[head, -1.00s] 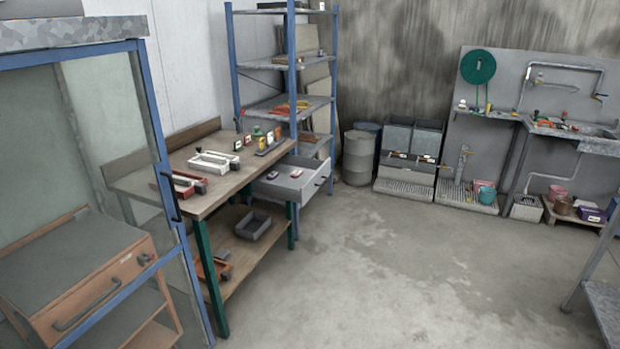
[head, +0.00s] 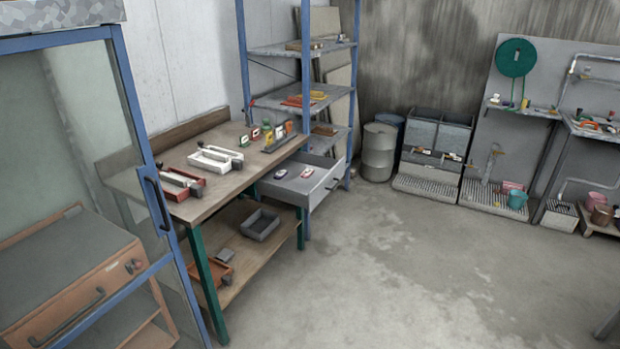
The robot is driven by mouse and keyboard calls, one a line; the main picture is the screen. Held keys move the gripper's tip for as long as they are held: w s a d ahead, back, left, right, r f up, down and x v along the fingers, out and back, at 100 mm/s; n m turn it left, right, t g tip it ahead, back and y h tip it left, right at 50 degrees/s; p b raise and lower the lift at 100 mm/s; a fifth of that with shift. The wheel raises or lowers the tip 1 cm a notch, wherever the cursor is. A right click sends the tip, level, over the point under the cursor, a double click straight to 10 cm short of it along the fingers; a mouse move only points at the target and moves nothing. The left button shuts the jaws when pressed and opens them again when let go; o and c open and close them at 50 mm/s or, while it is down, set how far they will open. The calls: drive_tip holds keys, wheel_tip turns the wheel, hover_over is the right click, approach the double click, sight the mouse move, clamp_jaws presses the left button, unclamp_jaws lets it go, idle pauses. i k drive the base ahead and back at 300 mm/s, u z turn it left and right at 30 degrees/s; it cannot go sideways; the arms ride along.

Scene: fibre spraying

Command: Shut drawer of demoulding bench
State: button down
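The demoulding bench (head: 220,189) stands at the left middle in the head view, with a wooden top and green legs. Its grey drawer (head: 324,186) is pulled open at the bench's right end. Two small items, one dark and one red and white, lie inside the drawer. A dark handle is on the drawer's front face (head: 330,187). My gripper is not in view.
A blue-framed glass door (head: 150,180) stands in the left foreground, before an orange-brown cabinet (head: 100,285). A blue shelf rack (head: 300,48) stands behind the drawer. The concrete floor (head: 420,270) right of the bench is clear. A grey drum (head: 378,155) stands at the back.

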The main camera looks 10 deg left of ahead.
sight(297, 174)
drive_tip(key=u, duration=0.5)
drive_tip(key=i, duration=0.6)
drive_tip(key=u, duration=0.85)
drive_tip(key=i, duration=0.7)
drive_tip(key=u, duration=0.5)
